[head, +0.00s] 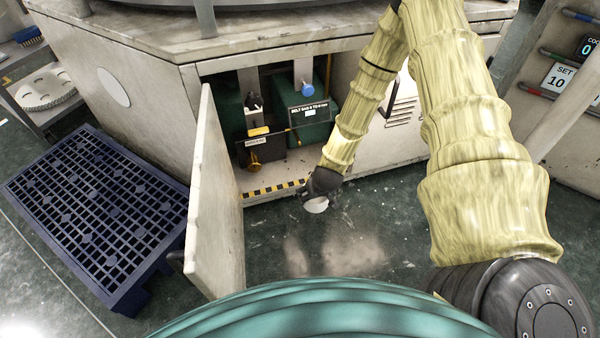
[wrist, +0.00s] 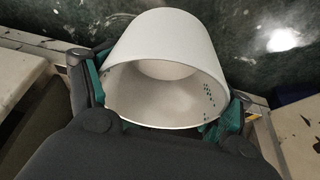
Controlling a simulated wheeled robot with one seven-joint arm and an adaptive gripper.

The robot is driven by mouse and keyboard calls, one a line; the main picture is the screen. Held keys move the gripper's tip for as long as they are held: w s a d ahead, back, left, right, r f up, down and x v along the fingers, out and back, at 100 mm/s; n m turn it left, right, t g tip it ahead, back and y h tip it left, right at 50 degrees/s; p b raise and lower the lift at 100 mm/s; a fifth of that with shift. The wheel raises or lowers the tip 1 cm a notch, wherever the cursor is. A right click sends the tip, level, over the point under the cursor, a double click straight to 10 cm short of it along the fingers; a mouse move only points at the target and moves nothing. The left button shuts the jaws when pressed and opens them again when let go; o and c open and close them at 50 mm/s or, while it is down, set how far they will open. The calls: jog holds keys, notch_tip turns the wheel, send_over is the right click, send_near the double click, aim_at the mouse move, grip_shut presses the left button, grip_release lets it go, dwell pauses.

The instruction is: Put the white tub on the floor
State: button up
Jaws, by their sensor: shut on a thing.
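The white tub (head: 316,205) shows small below my gripper (head: 318,190) in the head view, in front of the open cabinet. It fills the upper middle of the wrist view (wrist: 168,40), with its open mouth toward the camera and a few dark dots inside the wall. My gripper (wrist: 160,100) is shut on the tub, with a finger on each side of it. The dark green floor (head: 350,245) lies below and around the tub. I cannot tell whether the tub touches the floor.
The cabinet (head: 190,62) stands behind, its door (head: 215,200) swung open at the left. A black and yellow striped sill (head: 273,190) edges its opening, with green equipment inside. A blue grid pallet (head: 95,205) lies left. Floor right of the door is clear.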

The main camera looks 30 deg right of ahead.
jog(key=w+d+b, duration=0.1)
jog(key=w+b, duration=0.1)
jog(key=w, duration=0.4)
jog(key=w+d+b, duration=0.1)
jog(key=w+b, duration=0.2)
jog(key=w, duration=0.3)
jog(key=w+d+b, duration=0.1)
jog(key=w+b, duration=0.1)
jog(key=w, duration=0.4)
jog(key=shift+d+f+b, duration=0.1)
jog(key=shift+f+b, duration=0.1)
jog(key=shift+b, duration=0.15)
jog(key=shift+s+f+b, duration=0.1)
jog(key=shift+f+b, duration=0.45)
jog(key=shift+f, duration=0.05)
jog(key=shift+f, duration=0.1)
jog(key=o, duration=1.3)
